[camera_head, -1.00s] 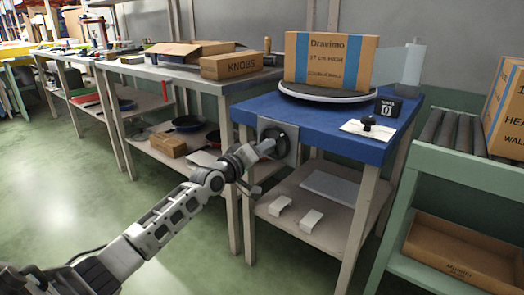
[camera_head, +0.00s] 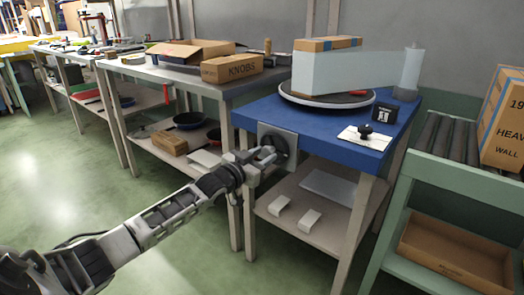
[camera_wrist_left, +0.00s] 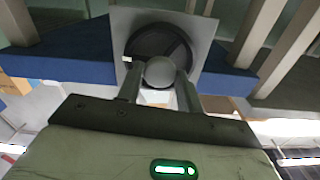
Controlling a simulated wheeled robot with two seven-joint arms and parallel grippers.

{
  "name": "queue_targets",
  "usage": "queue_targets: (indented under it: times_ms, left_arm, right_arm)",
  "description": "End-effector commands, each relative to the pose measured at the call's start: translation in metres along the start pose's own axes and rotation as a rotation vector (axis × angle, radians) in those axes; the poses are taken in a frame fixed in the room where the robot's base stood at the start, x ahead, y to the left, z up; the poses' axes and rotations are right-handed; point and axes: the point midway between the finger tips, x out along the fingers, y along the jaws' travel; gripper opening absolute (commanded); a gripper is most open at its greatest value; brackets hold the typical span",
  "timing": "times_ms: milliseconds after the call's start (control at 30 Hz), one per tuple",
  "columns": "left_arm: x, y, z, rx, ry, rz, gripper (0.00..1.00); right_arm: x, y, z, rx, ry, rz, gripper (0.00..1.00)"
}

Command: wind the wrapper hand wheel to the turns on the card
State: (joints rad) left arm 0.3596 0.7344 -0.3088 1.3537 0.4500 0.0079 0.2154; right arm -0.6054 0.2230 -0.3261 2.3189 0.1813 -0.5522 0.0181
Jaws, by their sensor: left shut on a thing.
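The dark hand wheel (camera_head: 283,138) is on a grey plate on the front of the blue table (camera_head: 330,135). My left gripper (camera_head: 264,156) is shut on the wheel's crank knob. In the left wrist view the round grey knob (camera_wrist_left: 160,72) sits between the fingers (camera_wrist_left: 160,88), with the wheel (camera_wrist_left: 143,42) behind it. On the turntable (camera_head: 325,98) stands a carton (camera_head: 327,44), its front covered by pale film (camera_head: 350,72) running to the roll (camera_head: 411,70). The black counter (camera_head: 381,112) shows a figure I cannot read surely. My right gripper is out of view.
A white card (camera_head: 352,139) with a black knob on it lies on the table's front right. A green roller conveyor (camera_head: 440,150) stands at right, a grey bench (camera_head: 195,78) at left. Open floor (camera_head: 60,190) lies at left front.

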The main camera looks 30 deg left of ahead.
Motion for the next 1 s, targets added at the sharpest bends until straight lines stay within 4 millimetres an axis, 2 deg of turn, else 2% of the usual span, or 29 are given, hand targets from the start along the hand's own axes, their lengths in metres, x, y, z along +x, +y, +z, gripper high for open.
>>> queue_targets:
  times_ms: [233, 567, 1000]
  left_arm:
    - [0.000, 0.000, -0.002, 0.237, 0.000, 0.000, 0.13]
    - [0.000, 0.000, -0.001, 0.550, 0.000, 0.000, 0.13]
    - [0.000, 0.001, 0.000, 0.966, 0.000, 0.000, 0.13]
  right_arm:
    - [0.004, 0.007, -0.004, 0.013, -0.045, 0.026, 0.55]
    - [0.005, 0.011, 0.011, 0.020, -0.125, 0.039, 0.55]
    - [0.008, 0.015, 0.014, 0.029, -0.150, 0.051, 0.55]
